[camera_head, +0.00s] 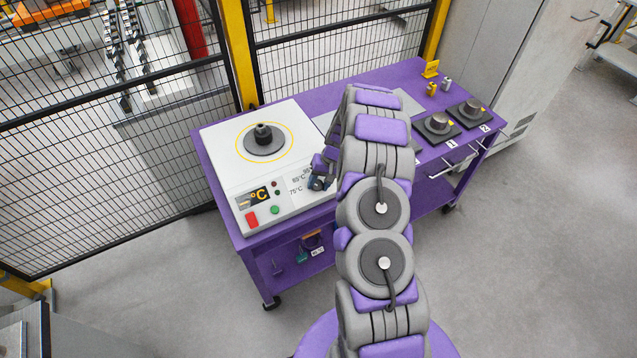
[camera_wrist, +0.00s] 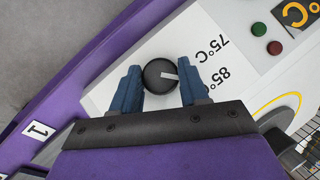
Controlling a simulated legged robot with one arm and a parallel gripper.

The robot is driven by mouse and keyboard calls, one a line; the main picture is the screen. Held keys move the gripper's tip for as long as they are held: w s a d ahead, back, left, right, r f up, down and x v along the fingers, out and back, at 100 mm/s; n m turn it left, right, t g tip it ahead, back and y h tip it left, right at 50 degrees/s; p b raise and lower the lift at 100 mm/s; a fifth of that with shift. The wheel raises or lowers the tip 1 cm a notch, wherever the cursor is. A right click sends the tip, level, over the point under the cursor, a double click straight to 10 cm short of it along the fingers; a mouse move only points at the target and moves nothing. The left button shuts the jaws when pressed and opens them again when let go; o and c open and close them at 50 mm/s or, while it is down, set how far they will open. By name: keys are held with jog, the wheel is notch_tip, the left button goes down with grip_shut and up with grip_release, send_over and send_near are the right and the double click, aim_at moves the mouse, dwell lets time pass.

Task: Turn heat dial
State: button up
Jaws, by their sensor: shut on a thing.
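The heat dial is a round black knob (camera_wrist: 160,76) with a white pointer mark, on the white heater panel. In the wrist view its pointer is turned towards the right, near the printed "75°C" and "85°C" labels. My gripper (camera_wrist: 161,92) has its two blue fingers on either side of the dial, shut on it. In the head view my gripper (camera_head: 319,180) is at the right end of the white heater's front panel. My arm and gripper hide the dial there. The heater (camera_head: 222,150) carries a yellow ring around a dark hub on top.
The heater stands on a purple cart (camera_head: 228,200). A black mesh fence (camera_head: 180,100) runs behind.

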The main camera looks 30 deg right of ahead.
jog(key=shift+w+d+r, duration=0.1)
dwell(0.3)
jog(key=o, duration=1.1)
jog(key=shift+c, duration=0.2)
jog(key=p+v, duration=0.1)
jog(key=v, duration=1.6)
jog(key=shift+d, duration=0.2)
